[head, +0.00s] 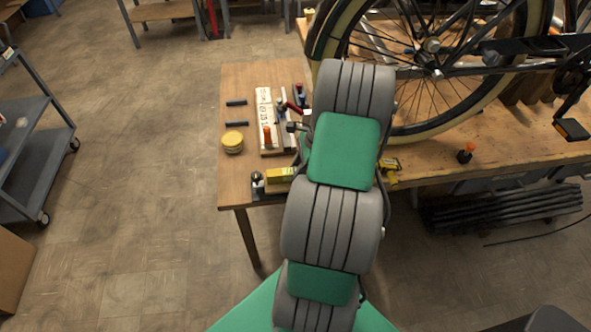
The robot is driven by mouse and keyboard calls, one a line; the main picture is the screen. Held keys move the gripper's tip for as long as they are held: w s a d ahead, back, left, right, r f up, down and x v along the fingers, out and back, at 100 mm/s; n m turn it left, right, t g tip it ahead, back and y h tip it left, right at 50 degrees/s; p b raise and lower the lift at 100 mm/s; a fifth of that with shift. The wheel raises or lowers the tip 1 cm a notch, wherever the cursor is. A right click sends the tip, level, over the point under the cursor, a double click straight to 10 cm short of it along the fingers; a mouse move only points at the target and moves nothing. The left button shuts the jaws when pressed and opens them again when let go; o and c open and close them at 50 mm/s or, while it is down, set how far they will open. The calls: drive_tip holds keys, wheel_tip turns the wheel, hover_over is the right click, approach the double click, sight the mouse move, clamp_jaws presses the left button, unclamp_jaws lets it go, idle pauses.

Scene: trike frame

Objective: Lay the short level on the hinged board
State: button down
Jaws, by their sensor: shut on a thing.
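My gripper is hidden behind my own arm links, so neither its fingers nor anything between them can be made out in the head view. A pale board with dark markings (264,101) lies on the left part of the wooden table; it looks like the hinged board, but no hinge can be made out. An orange-handled tool (267,137) is at its near part. A yellow block-like thing (280,174) is at the table's front edge, just left of my arm. I cannot tell whether it is the short level.
Two dark bars (236,102) and a round yellow tin (232,142) lie left of the board. Red-handled pliers (293,107) are on its right. A yellow and black thing (390,166) is right of my arm. A bicycle wheel (432,70) stands over the bench.

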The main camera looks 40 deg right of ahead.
drive_tip(key=c, duration=1)
unclamp_jaws()
drive_tip(key=v, duration=0.7)
drive_tip(key=shift+d+r, duration=0.1)
drive_tip(key=shift+r, duration=0.3)
